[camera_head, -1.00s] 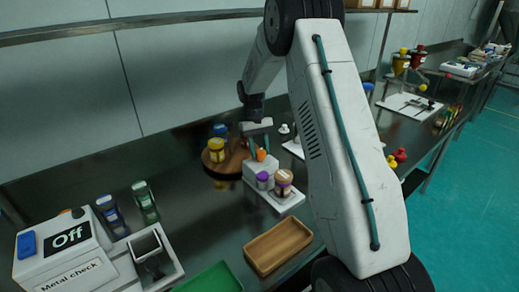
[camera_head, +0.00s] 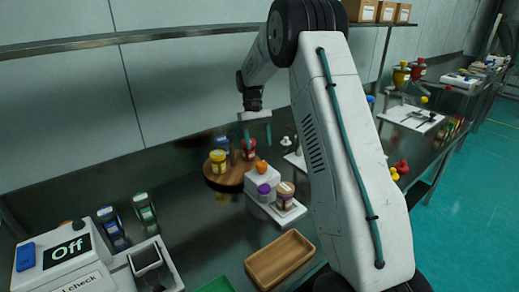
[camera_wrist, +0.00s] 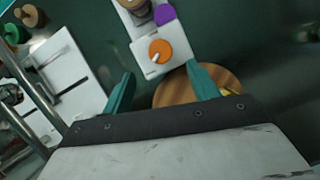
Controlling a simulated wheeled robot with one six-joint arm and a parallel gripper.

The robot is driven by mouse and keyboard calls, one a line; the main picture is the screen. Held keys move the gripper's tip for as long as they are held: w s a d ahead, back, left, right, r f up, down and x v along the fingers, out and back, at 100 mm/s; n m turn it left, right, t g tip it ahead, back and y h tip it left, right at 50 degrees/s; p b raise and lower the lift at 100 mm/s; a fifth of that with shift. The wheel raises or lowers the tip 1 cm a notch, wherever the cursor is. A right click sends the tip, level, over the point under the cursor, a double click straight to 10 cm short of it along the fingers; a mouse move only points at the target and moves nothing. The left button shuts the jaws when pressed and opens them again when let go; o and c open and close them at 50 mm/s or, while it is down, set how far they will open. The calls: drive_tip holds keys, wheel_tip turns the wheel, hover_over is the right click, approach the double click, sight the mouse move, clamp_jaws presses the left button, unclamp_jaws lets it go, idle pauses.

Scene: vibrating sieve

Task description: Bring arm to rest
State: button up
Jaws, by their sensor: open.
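My gripper (camera_head: 257,137) hangs fingers down above the counter, behind the white sieve device and over the right side of the round wooden board. Its teal fingers are apart with nothing between them. In the wrist view my gripper (camera_wrist: 160,88) also shows open, with the orange knob (camera_wrist: 160,51) of the white device (camera_wrist: 150,68) beyond the fingertips.
The round wooden board (camera_head: 230,183) holds yellow, blue and red-lidded jars. A shelf (camera_head: 130,38) runs along the wall. A white board (camera_head: 412,118) lies at right.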

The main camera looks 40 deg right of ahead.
idle(0.5)
drive_tip(key=s, duration=0.1)
drive_tip(key=s+a+f, duration=0.1)
drive_tip(key=s, duration=0.1)
drive_tip(key=shift+a+f, duration=0.1)
drive_tip(key=shift+f, duration=0.2)
drive_tip(key=s+a+r+t, duration=0.2)
drive_tip(key=s+a+r, duration=0.3)
drive_tip(key=s, duration=0.7)
drive_tip(key=s+a+r+n+t, duration=0.1)
drive_tip(key=s+a+r, duration=0.4)
drive_tip(key=s, duration=0.6)
drive_tip(key=s+a+r+n+t+h, duration=0.1)
drive_tip(key=s+a+r+t, duration=0.1)
drive_tip(key=s+a+r, duration=0.3)
drive_tip(key=s+a, duration=0.3)
drive_tip(key=s, duration=0.4)
drive_tip(key=shift+s+a+t, duration=0.3)
drive_tip(key=shift+a+t, duration=0.05)
drive_tip(key=shift+t, duration=0.05)
